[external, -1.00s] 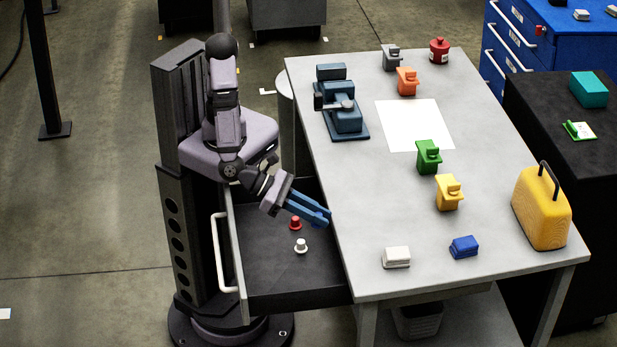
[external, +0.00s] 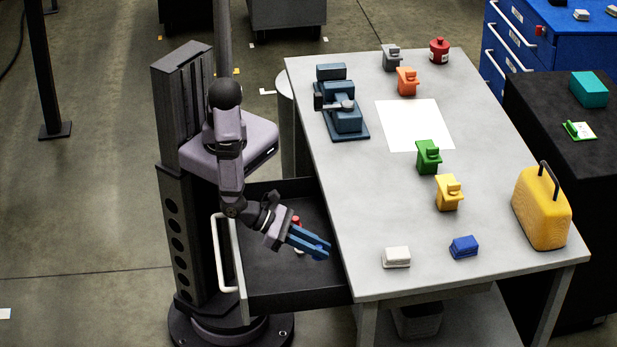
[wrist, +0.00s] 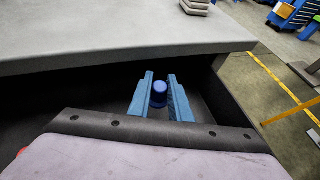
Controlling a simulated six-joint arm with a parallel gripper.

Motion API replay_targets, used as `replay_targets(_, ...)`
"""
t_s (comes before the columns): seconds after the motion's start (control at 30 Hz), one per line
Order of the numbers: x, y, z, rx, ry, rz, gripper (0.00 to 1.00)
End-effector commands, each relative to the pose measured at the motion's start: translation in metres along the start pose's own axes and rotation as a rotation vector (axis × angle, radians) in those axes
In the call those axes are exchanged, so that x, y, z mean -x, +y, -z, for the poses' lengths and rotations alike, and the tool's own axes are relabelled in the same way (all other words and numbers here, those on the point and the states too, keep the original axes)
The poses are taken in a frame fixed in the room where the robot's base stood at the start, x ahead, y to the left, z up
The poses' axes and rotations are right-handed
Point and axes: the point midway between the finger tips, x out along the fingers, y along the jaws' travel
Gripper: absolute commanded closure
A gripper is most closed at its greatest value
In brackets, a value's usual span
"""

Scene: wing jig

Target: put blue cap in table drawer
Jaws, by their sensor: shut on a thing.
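My gripper (external: 322,250) has blue fingers and is over the open table drawer (external: 285,285), near the table's edge. In the wrist view, the blue cap (wrist: 159,90) is between the fingertips, and my gripper is shut on it. In the external view the fingers hide the cap. The drawer is dark inside and pulled out on the table's left side, with a white handle (external: 220,255). A red cap (external: 297,219) and a white cap (external: 298,251) are in the drawer, both partly hidden by my gripper. How high the blue cap is above the drawer floor I cannot tell.
The grey tabletop (external: 375,200) overhangs right beside my fingertips. A white block (external: 396,257) and a blue block (external: 464,247) lie near its front edge. The front part of the drawer floor is clear.

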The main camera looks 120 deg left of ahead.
Motion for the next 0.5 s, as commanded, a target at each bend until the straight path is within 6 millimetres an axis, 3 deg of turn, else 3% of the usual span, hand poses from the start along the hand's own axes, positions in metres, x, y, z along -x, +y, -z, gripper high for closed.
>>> replay_targets(0.1, -0.006, 0.001, 0.013, -0.002, 0.001, -0.001, 1.0)
replay_targets(0.5, -0.012, 0.0, 0.025, -0.002, 0.001, 0.0, 1.0)
